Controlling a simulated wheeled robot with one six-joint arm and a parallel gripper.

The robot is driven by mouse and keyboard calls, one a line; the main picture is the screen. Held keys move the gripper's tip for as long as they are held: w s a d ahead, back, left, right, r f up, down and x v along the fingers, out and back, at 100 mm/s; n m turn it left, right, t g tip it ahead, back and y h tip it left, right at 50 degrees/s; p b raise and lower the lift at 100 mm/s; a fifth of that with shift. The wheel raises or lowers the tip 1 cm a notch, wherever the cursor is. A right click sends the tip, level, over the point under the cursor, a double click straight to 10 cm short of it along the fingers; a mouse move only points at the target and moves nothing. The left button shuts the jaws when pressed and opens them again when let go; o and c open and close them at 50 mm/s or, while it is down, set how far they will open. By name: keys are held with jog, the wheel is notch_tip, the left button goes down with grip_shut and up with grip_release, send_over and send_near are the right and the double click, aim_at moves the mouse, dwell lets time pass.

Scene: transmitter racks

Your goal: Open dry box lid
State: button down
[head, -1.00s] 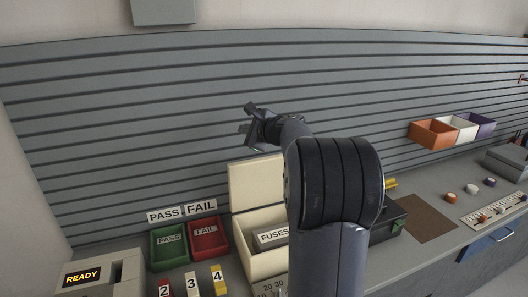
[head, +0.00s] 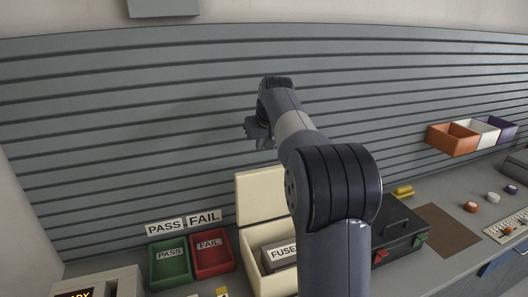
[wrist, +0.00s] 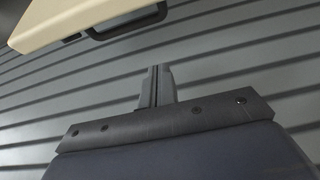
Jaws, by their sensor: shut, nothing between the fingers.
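The cream box (head: 250,257), which looks like the dry box, stands on the bench with a block labelled FUSES (head: 280,255) inside. Its cream lid (head: 257,197) stands upright at the back, so the box is open. My arm hides the right part of box and lid. The lid also shows at the upper left of the wrist view (wrist: 75,20), with a dark handle (wrist: 128,22). My gripper (head: 257,136) is above the lid, in front of the slatted wall. In the wrist view its fingers (wrist: 157,72) are together, empty and apart from the lid.
A green PASS bin (head: 170,266) and red FAIL bin (head: 211,253) stand left of the box. A dark case (head: 400,232) is to its right, beside a brown mat (head: 447,228). Orange (head: 452,138), white and purple bins hang on the wall.

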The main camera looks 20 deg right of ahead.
aim_at(273, 189)
jog(key=p+x, duration=0.2)
jog(key=x, duration=0.6)
jog(key=shift+w+f, duration=0.2)
jog(key=shift+f, duration=0.05)
jog(key=shift+s+r+p, duration=0.1)
jog(key=shift+s+p, duration=0.5)
jog(key=shift+s, duration=1.35)
jog(key=shift+b, duration=0.3)
jog(key=shift+s+f+t+b, duration=0.2)
jog(key=shift+t+b, duration=0.2)
jog(key=shift+b, duration=0.7)
jog(key=s+b, duration=0.1)
jog(key=b, duration=0.1)
jog(key=s+r+t+b, duration=0.1)
jog(key=s+b, duration=0.1)
